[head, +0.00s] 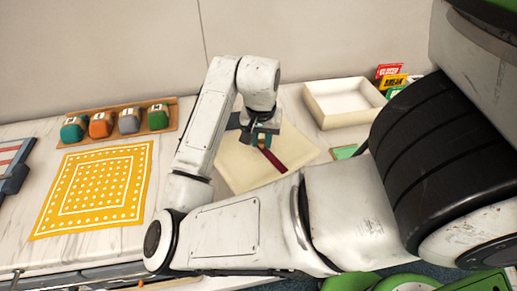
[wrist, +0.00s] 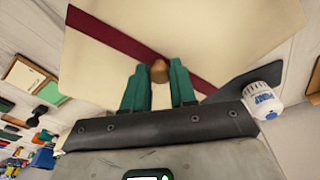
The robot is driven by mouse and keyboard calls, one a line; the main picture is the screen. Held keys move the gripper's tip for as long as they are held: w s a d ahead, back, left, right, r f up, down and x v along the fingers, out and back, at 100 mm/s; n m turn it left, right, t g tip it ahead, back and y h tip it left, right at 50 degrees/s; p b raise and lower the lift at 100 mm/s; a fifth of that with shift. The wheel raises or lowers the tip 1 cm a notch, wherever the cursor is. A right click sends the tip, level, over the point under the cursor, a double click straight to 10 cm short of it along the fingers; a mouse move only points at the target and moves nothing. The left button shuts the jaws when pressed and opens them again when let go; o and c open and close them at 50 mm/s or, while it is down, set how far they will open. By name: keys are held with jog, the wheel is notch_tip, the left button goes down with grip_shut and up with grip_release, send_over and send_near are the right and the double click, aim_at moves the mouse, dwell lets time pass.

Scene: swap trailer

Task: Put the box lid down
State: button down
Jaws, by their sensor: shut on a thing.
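The box lid (head: 232,165) is a cream square panel with a dark red stripe across it and a small wooden knob (wrist: 158,72). It lies below my gripper, over the middle of the counter. My gripper (head: 262,140) is shut on the knob; in the wrist view its two green fingers (wrist: 160,70) stand on either side of it. The lid also fills the upper part of the wrist view (wrist: 215,35). Whether the lid touches the counter is hard to tell. The open cream box (head: 345,103) stands right of the lid, towards the wall.
A yellow patterned cloth (head: 95,190) lies at left. Behind it, a wooden board (head: 88,117) holds several coloured caps. Small bright boxes (head: 395,82) stand beside the open box. My arm hides the front counter.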

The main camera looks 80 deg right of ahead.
aim_at(258, 148)
jog(key=shift+w+d+f, duration=0.1)
jog(key=shift+w+f, duration=0.25)
jog(key=shift+f, duration=0.05)
jog(key=shift+w+f, duration=0.15)
jog(key=shift+f, duration=1.55)
jog(key=shift+f, duration=0.1)
jog(key=c, duration=0.9)
grip_release()
notch_tip(258, 148, up, 12)
jog(key=a, duration=0.1)
jog(key=shift+a+p, duration=0.35)
jog(key=shift+p, duration=0.1)
